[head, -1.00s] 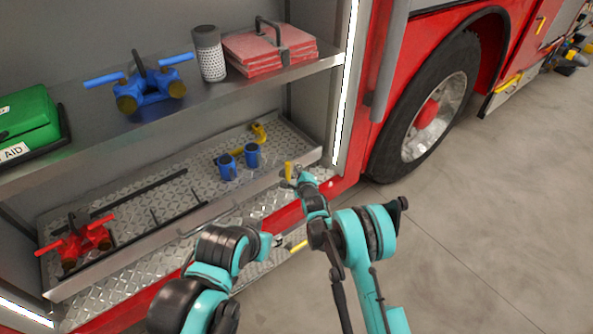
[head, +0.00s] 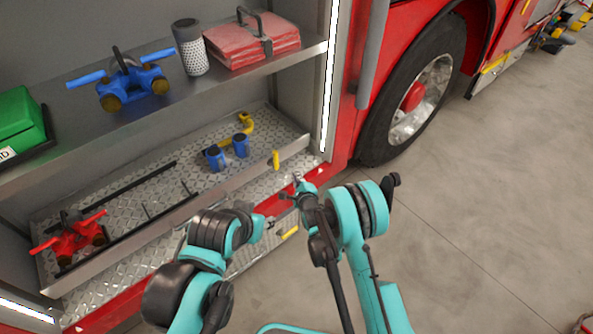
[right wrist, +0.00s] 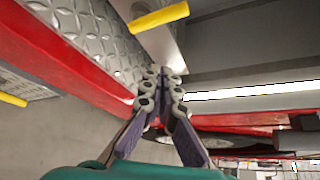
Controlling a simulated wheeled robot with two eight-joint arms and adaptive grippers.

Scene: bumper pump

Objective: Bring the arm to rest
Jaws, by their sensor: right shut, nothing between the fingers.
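My right gripper (head: 297,186) is in front of the truck's open compartment, just outside the lower shelf's front lip. It is shut and empty; in the right wrist view its fingers (right wrist: 160,75) meet at the tips. A yellow handle (head: 276,160) stands at the lip, apart from the fingers; a yellow bar also shows near the top of the right wrist view (right wrist: 160,17). My left arm is at the lower left of the right arm in the head view, bent low before the compartment. Its gripper is too small and covered to read.
The lower shelf (head: 125,200) holds a red valve fitting (head: 72,240), blue couplings (head: 215,158) and a yellow fitting (head: 246,122). The upper shelf holds a blue valve fitting (head: 130,85), a green case (head: 18,120) and a red folded bundle (head: 250,42).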

